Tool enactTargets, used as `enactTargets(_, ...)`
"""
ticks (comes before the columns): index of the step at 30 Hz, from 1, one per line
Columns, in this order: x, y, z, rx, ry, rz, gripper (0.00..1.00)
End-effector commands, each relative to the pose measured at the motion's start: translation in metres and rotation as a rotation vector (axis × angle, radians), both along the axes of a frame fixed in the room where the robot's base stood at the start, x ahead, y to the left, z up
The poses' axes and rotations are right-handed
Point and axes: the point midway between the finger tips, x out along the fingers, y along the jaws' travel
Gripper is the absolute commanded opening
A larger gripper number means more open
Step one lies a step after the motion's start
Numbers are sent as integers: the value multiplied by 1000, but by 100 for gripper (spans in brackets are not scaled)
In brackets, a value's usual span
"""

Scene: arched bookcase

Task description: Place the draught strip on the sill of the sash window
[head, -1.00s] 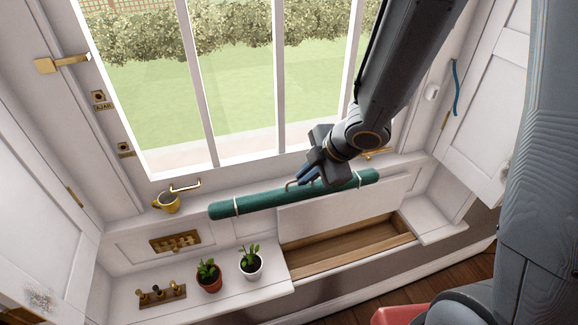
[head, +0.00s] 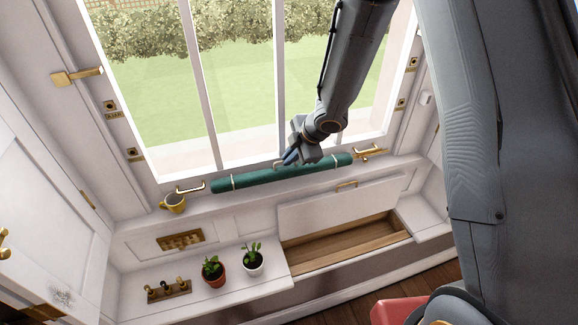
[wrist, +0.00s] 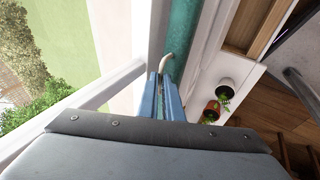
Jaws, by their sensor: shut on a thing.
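The draught strip (head: 240,182) is a long green roll with cream ties and a cream loop. In the head view it lies lengthwise along the bottom of the sash window (head: 196,90), over the back of the white sill (head: 225,207). I cannot tell whether it touches the sill. My gripper (head: 285,161) has blue fingers and is shut on the strip's loop, above its middle. In the wrist view the fingers (wrist: 167,100) meet at the cream loop, beside the green roll (wrist: 186,40). The strip's right part is partly behind the gripper.
Below are two potted plants (head: 213,270) and (head: 253,258), a peg block (head: 168,290) and an open seat compartment (head: 345,243).

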Motion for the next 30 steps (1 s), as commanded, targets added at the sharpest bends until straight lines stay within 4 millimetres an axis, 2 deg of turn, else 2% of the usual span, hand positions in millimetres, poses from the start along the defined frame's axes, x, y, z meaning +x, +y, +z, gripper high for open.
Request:
enactTargets(9, 1, 0, -36, -1, 0, 0, 0)
enactTargets(20, 4, 1, -40, -1, -2, 0, 0)
enactTargets(21, 4, 1, -40, -1, -1, 0, 12)
enactTargets(23, 4, 1, -40, -1, -1, 0, 23)
enactTargets(30, 4, 1, -40, -1, -1, 0, 25)
